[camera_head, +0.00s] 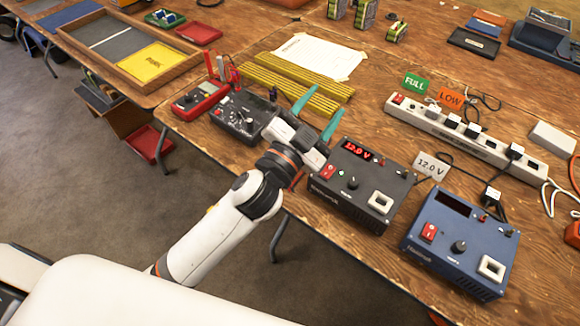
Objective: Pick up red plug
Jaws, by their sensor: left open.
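My left gripper (324,102) is open, with its two teal fingers apart and nothing between them. It hangs over the near edge of the wooden bench, between a black meter box (243,112) and a black power supply (360,185) reading 12.0 V. Slim upright red pieces (222,68) stand behind the red multimeter (200,98), left of the gripper; I cannot tell whether one is the red plug. Small red terminals also show on the power supplies. My right gripper is not in view.
A blue power supply (460,243) stands at the right front. A white power strip (470,135) with plugs and cables lies behind it. Yellow ribbed strips (290,90) and a white sheet (315,55) lie beyond the gripper. A wooden tray (75,37) is at the left.

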